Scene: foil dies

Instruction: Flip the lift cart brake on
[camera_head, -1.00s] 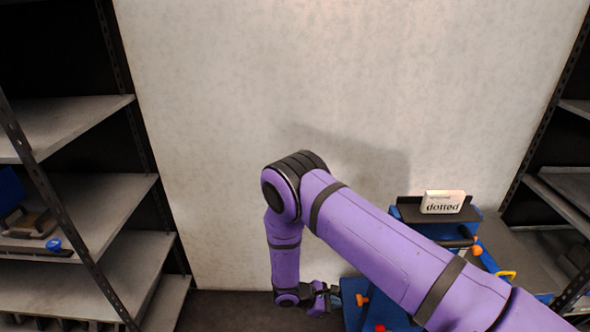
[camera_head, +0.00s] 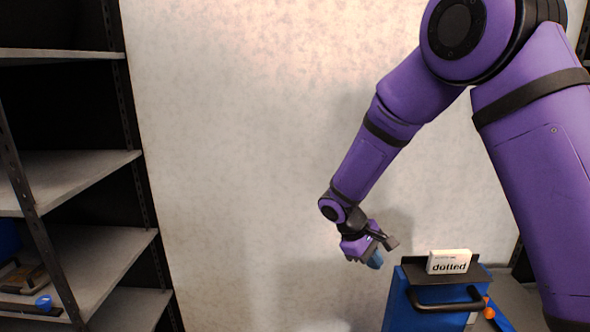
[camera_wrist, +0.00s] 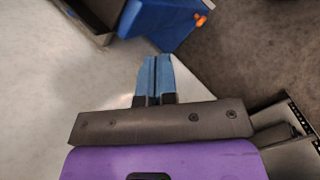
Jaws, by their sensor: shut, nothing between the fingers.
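The lift cart (camera_head: 428,290) is blue, with a black handle bar and a black top tray, at the lower right of the head view. Part of a blue body with an orange piece, likely the cart (camera_wrist: 165,22), shows at the top of the wrist view. An orange part (camera_head: 489,309) shows beside the handle; I cannot tell whether it is the brake. My gripper (camera_head: 376,260) is in the air left of the cart's top, apart from it. Its blue fingers (camera_wrist: 154,78) are together and empty in the wrist view.
A white box marked "dotted" (camera_head: 449,261) stands on the cart's tray. A grey metal shelf rack (camera_head: 75,180) stands at the left. A pale wall (camera_head: 230,150) is behind. The space between rack and cart is free.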

